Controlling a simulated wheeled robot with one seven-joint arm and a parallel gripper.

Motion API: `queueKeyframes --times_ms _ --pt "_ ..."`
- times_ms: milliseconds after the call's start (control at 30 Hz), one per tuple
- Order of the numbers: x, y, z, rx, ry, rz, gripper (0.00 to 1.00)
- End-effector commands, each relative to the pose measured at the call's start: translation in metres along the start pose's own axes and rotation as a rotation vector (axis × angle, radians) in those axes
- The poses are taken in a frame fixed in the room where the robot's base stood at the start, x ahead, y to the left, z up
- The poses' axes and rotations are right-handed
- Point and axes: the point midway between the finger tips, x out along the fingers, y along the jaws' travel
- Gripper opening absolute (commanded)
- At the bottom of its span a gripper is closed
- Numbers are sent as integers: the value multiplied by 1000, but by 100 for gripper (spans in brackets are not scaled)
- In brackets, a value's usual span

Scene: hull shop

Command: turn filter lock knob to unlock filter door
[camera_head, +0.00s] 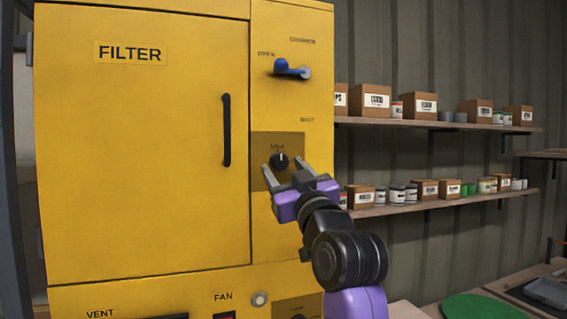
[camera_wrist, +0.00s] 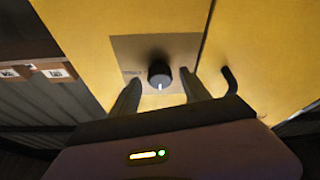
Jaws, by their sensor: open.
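The filter lock knob (camera_head: 279,161) is a small black round knob with a pale pointer line, on a darker square plate (camera_head: 293,147) right of the filter door. In the head view its pointer stands about upright. The yellow filter door (camera_head: 140,190) looks closed and has a black vertical handle (camera_head: 227,130). My gripper (camera_head: 285,170) is open in front of the plate. In the wrist view the knob (camera_wrist: 159,75) lies between and beyond the two fingertips of my gripper (camera_wrist: 161,88). No contact with the knob is visible.
A blue lever (camera_head: 290,69) sits above the knob on the yellow cabinet. A fan button (camera_head: 259,299) and a lower dark panel are below. Shelves (camera_head: 430,124) with boxes and cans line the wall at right. A bench with a green disc (camera_head: 478,307) is at lower right.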

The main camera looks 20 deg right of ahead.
Motion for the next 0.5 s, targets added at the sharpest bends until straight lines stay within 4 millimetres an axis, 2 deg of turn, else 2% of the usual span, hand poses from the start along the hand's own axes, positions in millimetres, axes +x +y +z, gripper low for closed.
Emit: queueKeyframes --times_ms 100,367,400,500 --pt "8 0 -1 0 1 0 55" --pt "9 0 0 0 1 0 55" --pt "9 0 0 1 1 0 53" --pt "9 0 0 1 1 0 33"
